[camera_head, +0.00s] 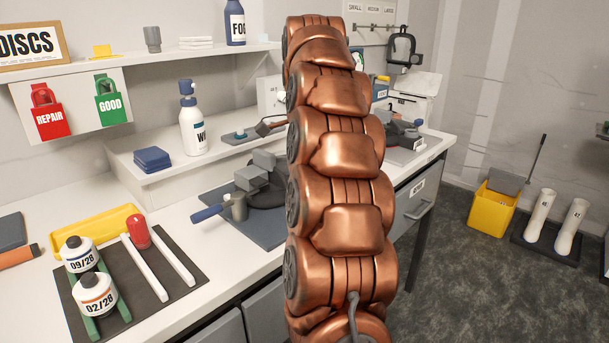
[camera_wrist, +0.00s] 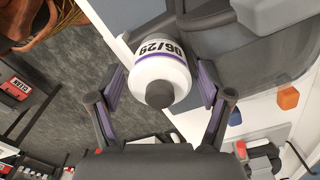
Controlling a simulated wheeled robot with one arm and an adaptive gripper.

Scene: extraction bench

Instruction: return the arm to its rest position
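My gripper (camera_wrist: 160,76) shows only in the wrist view; in the head view my raised copper arm hides it. Its two dark fingers with purple pads lie on either side of a white jar (camera_wrist: 158,68). The jar has a purple band, a dark knob and a label reading 06/29. The pads are against or very close to its sides, and I take it as held. The knob faces the wrist camera. The jar looks near the camera, in front of the bench edge and floor. My arm stands upright across the middle of the head view.
The white bench (camera_head: 22,290) runs along the left and back. On it are a dark mat (camera_head: 190,255) with two white jars (camera_head: 80,255) (camera_head: 95,294), a spray bottle (camera_head: 193,130) and a blue tool mat (camera_head: 278,231). A yellow bin (camera_head: 492,208) stands at right; the floor (camera_head: 480,290) before it is clear.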

